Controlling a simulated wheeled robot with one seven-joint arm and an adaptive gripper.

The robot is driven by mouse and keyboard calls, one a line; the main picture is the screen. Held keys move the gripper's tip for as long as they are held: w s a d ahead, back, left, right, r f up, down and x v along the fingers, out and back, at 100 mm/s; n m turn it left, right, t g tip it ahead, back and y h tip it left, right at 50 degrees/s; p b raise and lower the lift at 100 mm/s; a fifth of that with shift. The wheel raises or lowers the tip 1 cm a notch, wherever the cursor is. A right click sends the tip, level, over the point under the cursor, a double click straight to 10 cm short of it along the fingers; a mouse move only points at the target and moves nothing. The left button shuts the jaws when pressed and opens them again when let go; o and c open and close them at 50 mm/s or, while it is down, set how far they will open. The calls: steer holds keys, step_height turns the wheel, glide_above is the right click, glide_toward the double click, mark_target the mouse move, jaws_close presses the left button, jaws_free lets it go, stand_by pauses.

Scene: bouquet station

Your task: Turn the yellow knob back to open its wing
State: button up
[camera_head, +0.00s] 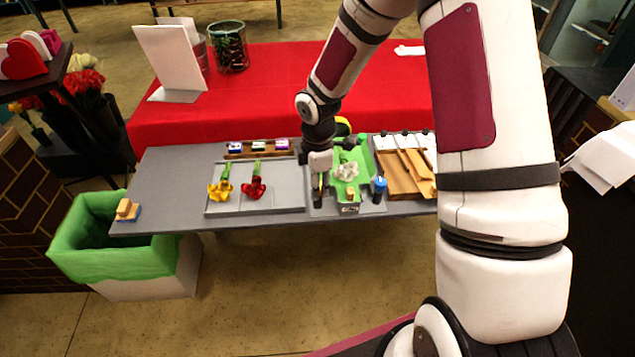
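My gripper (319,190) points down at the left side of the green wrapping station in the middle of the grey table. A small yellowish part (319,181) shows between its dark fingers and is probably the yellow knob, mostly hidden. I cannot tell whether the fingers are closed on it. The green wrap (361,158) lies on the station with a white flower (347,171) on it. A blue knob (380,185) stands at the station's right side. The yellow knob's wing cannot be made out clearly behind my gripper.
A grey tray (232,207) left of the station holds a yellow flower (221,189) and a red flower (253,187). Wooden boards (398,178) lie to the right. A green-lined bin (100,262) stands at the table's left end. My arm covers the right side.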

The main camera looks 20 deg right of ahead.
steer(key=shift+o, duration=0.2)
steer(key=shift+r, duration=0.1)
step_height(320, 180, up, 12)
steer(key=shift+s, duration=0.25)
stand_by(0.7)
steer(key=s+r+m+t, duration=0.5)
steer(key=s+r+m, duration=1.2)
steer(key=s, duration=0.7)
step_height(320, 180, up, 4)
steer(key=shift+f, duration=0.2)
